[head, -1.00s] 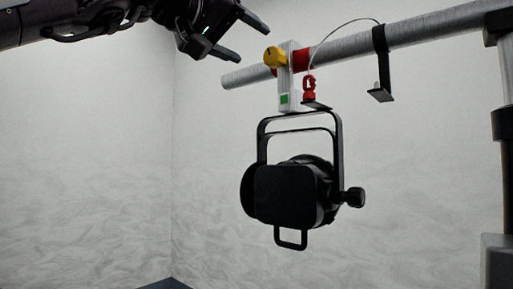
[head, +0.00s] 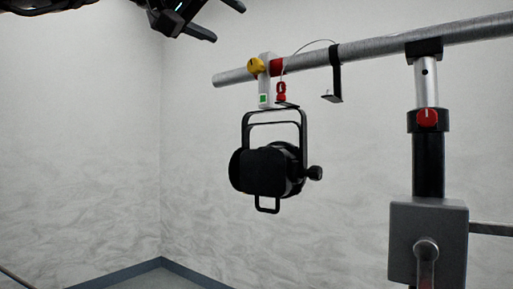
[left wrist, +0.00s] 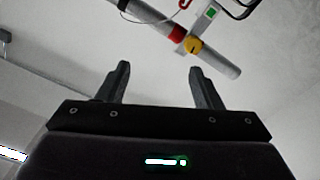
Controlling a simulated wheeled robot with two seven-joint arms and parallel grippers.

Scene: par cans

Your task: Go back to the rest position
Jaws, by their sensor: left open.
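My left gripper (head: 226,22) is at the top of the head view, left of the pipe's end and apart from it. In the left wrist view its two fingers (left wrist: 157,84) stand wide apart with nothing between them. The black par can (head: 262,171) hangs by its yoke from a white clamp (head: 265,88) with a yellow knob (head: 255,67) on the grey pipe (head: 385,44). A red carabiner (head: 281,92) on a thin cable hangs beside the clamp. The clamp and knob (left wrist: 194,45) also show in the left wrist view. My right gripper is out of view.
A black bracket (head: 334,82) hangs from the pipe. A stand with a red knob (head: 427,117) and a grey crank box (head: 428,243) holds the pipe at the right. Pale walls (head: 85,150) meet in a corner behind. The room left of the par can is clear.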

